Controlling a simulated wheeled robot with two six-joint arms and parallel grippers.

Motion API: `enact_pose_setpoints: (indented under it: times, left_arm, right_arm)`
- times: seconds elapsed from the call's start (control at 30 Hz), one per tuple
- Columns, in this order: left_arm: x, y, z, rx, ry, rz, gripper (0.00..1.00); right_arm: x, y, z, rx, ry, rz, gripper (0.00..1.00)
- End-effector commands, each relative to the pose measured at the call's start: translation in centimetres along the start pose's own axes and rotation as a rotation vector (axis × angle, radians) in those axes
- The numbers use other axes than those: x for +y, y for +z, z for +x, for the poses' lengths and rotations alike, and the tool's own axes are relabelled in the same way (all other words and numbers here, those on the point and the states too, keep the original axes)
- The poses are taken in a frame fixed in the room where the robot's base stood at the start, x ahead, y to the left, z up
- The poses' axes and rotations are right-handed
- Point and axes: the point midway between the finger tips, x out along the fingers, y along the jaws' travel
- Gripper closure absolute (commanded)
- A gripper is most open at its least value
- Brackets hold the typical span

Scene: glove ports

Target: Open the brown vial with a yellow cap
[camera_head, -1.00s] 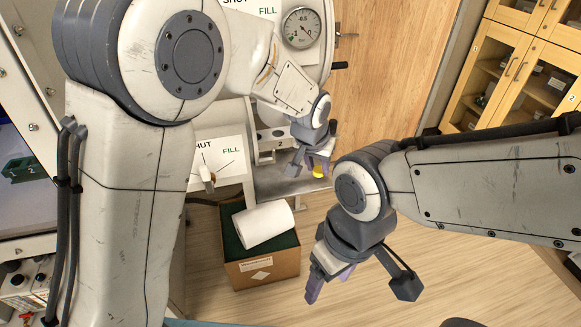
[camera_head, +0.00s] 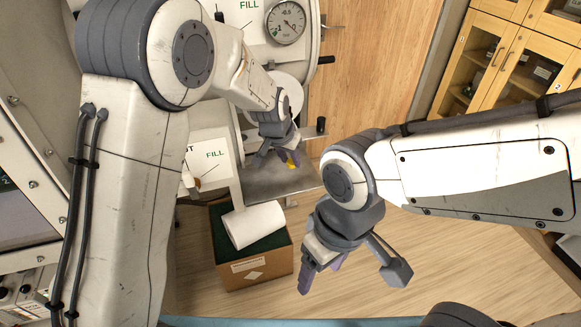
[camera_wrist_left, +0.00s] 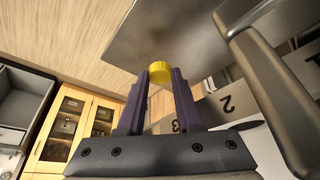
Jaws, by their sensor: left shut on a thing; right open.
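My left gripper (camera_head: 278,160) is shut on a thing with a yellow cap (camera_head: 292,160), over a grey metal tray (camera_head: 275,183). In the left wrist view the yellow cap (camera_wrist_left: 160,72) sits between the purple fingertips of the left gripper (camera_wrist_left: 160,78). The brown body of the vial cannot be made out; the fingers and cap hide it. My right gripper (camera_head: 322,272) is open and empty, lower in the head view, apart from the vial, over the floor.
A cardboard box (camera_head: 252,270) with a white roll (camera_head: 254,225) on top stands below the tray. A pressure gauge (camera_head: 285,22) and a FILL panel (camera_head: 210,155) are near my left arm. A small dark upright item (camera_head: 320,125) stands behind the tray. Cabinets (camera_head: 500,60) stand at the right.

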Motion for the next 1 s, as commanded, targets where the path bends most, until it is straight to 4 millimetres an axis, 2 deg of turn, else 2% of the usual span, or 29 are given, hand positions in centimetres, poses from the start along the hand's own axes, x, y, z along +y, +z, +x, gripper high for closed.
enact_pose_setpoints:
  times: [0.23, 0.63, 0.67, 0.7, 0.73, 1.0]
  left_arm:
    - [0.1, 1.4, 3.2, -0.005, 0.001, 0.0, 1.0]
    - [0.1, 1.6, 3.9, -0.002, 0.0, 0.001, 1.0]
    - [0.1, 1.6, 3.8, -0.002, 0.0, 0.001, 0.62]
    - [0.1, 1.6, 3.7, -0.002, 0.0, 0.001, 0.47]
    - [0.1, 1.6, 3.7, -0.002, 0.0, 0.001, 0.36]
    - [0.1, 1.6, 3.7, -0.002, 0.0, 0.001, 0.36]
  right_arm:
    - [0.0, 0.0, -0.6, 0.0, 0.0, 0.0, 0.3]
    - [0.0, 0.0, -0.2, 0.0, 0.0, 0.0, 0.3]
    - [0.0, 0.0, -0.2, 0.0, 0.0, 0.0, 0.3]
    - [0.0, 0.0, -0.3, 0.0, 0.0, 0.0, 0.3]
    - [0.0, 0.0, -0.3, 0.0, 0.0, 0.0, 0.3]
    - [0.0, 0.0, -0.3, 0.0, 0.0, 0.0, 0.3]
